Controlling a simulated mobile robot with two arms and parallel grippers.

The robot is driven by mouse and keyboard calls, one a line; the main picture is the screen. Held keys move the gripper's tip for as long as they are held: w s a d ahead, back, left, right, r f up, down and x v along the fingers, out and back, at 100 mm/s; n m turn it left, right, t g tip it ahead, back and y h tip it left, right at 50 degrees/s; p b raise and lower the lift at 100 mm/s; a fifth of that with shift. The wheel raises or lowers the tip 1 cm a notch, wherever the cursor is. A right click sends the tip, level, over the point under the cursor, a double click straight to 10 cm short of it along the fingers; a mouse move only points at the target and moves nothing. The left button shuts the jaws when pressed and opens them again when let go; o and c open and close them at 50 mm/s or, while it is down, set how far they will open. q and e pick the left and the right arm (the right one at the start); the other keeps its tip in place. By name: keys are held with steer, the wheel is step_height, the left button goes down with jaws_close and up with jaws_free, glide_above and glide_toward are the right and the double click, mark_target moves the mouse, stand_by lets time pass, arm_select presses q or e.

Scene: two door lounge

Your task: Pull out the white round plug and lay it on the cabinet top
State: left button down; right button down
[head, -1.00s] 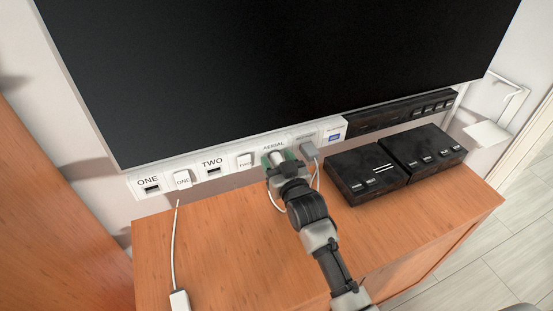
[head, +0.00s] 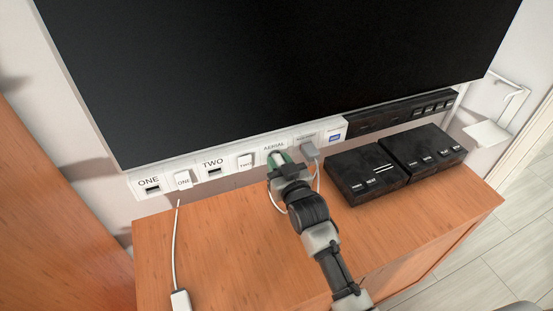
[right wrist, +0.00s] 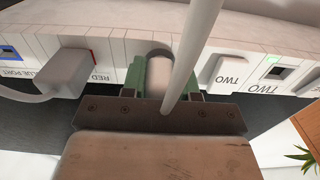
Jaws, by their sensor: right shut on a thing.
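The white round plug (head: 277,157) is at the AERIAL socket of the white panel under the screen. My right gripper (head: 279,159) is shut on it, with green fingers on either side. In the right wrist view the plug (right wrist: 160,76) sits between the green fingers, and its white cable crosses in front. I cannot tell whether its front end is still inside the socket. The wooden cabinet top (head: 235,240) lies below, clear in its middle. My left gripper is not in view.
A grey plug (head: 310,152) sits just right of my gripper. White ONE (head: 183,180) and TWO (head: 246,161) pieces are to the left. Black boxes (head: 367,174) stand on the right of the cabinet. A white cable end (head: 180,301) lies front left.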

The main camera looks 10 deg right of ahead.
steer(key=s+p, duration=0.1)
steer(key=s, duration=0.1)
steer(key=s+d+p, duration=0.1)
steer(key=s, duration=0.2)
steer(key=shift+s+p, duration=0.25)
steer(key=shift+p, duration=0.15)
stand_by(0.5)
stand_by(0.6)
